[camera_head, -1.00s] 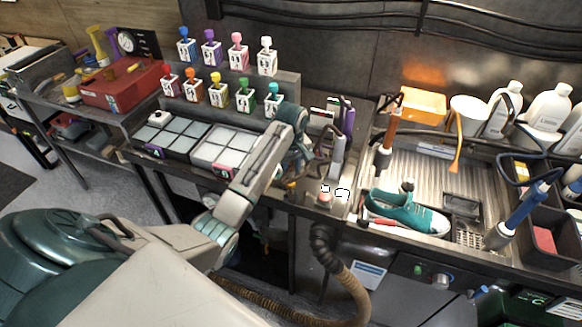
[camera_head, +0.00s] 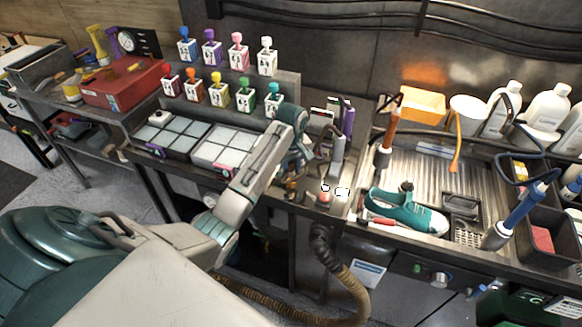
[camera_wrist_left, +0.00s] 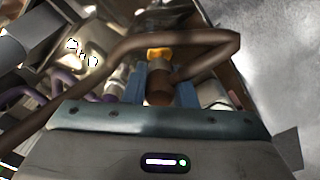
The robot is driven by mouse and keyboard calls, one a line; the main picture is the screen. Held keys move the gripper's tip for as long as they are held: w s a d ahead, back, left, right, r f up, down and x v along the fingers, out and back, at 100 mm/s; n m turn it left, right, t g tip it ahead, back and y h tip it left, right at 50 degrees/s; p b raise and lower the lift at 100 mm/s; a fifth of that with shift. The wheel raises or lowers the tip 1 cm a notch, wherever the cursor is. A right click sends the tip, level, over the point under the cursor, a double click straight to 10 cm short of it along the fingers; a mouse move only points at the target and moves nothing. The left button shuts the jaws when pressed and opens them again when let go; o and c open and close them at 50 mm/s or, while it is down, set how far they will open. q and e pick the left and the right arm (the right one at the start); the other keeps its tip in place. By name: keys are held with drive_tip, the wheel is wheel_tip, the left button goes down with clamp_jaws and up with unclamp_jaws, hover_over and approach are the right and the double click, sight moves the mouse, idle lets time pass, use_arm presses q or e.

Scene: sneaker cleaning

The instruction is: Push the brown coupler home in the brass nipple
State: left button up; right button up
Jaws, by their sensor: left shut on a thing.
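My left gripper (camera_wrist_left: 160,84) is shut on the brown coupler (camera_wrist_left: 158,92), which sits between its two blue fingers in the left wrist view. A brown hose curves around in front of the fingers and hides part of the coupler. The yellow brass nipple (camera_wrist_left: 158,54) shows just beyond the coupler, in line with it. I cannot tell whether a gap is left between them. In the head view my left wrist (camera_head: 296,130) reaches over the bench's front edge, and the coupler and nipple cannot be made out. My right gripper is not in view.
A teal sneaker (camera_head: 408,212) lies in the metal sink tray to the right. Stampers stand on a rack (camera_head: 285,82) behind my arm, with pad trays (camera_head: 222,148) to its left. An upright grey and purple tool (camera_head: 338,155) stands close right of my wrist.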

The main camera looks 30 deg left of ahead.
sight(291, 170)
use_arm(q)
drive_tip(key=shift+f, duration=0.1)
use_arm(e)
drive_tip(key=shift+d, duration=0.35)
use_arm(q)
drive_tip(key=shift+f, duration=1.6)
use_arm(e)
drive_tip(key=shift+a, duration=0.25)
use_arm(q)
drive_tip(key=o, duration=0.9)
drive_tip(key=shift+o, duration=0.9)
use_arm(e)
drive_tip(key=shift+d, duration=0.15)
